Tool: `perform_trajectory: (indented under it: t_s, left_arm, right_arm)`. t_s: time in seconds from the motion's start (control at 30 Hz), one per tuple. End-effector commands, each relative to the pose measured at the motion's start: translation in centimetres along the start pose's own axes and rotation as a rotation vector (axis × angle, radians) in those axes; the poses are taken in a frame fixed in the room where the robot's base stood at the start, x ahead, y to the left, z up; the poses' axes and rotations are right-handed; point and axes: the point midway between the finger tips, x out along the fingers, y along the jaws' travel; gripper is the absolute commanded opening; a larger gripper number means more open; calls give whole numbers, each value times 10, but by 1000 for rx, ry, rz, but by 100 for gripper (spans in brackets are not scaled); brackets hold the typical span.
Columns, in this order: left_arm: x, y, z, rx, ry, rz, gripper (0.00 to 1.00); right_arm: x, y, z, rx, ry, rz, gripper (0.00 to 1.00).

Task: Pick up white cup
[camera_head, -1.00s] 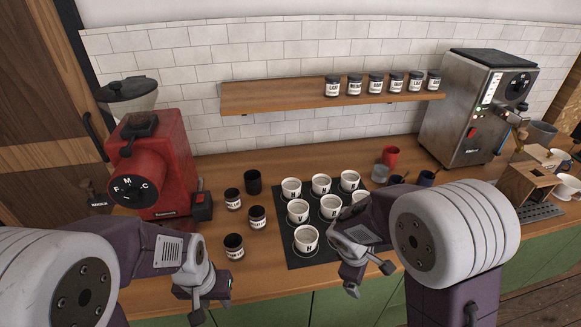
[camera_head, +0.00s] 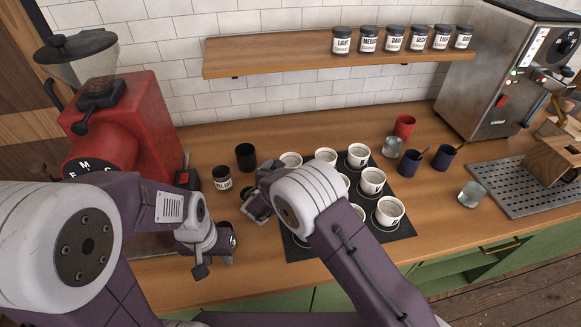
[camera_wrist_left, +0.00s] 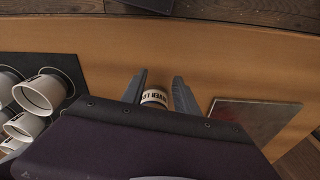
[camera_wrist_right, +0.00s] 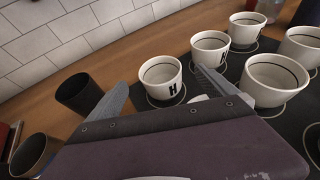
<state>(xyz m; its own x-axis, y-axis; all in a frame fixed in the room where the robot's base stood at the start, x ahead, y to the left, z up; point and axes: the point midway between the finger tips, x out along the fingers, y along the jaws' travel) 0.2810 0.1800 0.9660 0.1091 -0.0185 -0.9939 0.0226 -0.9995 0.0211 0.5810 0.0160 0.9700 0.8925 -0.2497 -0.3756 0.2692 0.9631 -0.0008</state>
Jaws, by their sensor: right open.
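Several white cups stand upright in rows on a black mat (camera_head: 402,230), some partly hidden by my right arm in the head view. A back-left white cup (camera_head: 291,159) is beyond my right gripper (camera_head: 257,205). In the right wrist view, a white cup marked H (camera_wrist_right: 160,80) appears between the spread fingers of my right gripper (camera_wrist_right: 163,88), which is open and empty. My left gripper (camera_head: 215,247) is low at the left. In the left wrist view (camera_wrist_left: 158,88) its fingers are apart on either side of a labelled jar (camera_wrist_left: 154,97), with gaps showing.
A black cup (camera_head: 246,157) and a dark jar (camera_head: 222,179) stand left of the mat. A red grinder (camera_head: 125,125) is at the far left. A shelf (camera_head: 270,60) hangs above.

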Motion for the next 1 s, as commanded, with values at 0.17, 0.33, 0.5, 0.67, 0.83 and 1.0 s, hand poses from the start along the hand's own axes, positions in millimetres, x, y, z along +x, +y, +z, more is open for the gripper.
perform_trajectory:
  t_s: [0.17, 0.33, 0.5, 0.67, 0.83, 1.0]
  left_arm:
    - [-2, 0, -1, 0, 0, 0, 36]
    - [-13, 0, -2, 0, 0, 0, 36]
    - [-14, 0, -2, 0, 0, 0, 36]
    - [-13, 0, -2, 0, 0, 0, 36]
    - [-13, 0, -2, 0, 0, 0, 36]
    - [-13, 0, -2, 0, 0, 0, 36]
  right_arm:
    - [8, -1, 0, 1, 1, -2, 96]
    - [37, -1, 2, 1, 1, -4, 96]
    - [57, 0, 0, 1, 1, -2, 96]
    - [58, 0, 0, 1, 1, -1, 96]
    - [58, 0, 0, 1, 1, -1, 63]
    - [58, 0, 1, 2, 0, -1, 21]
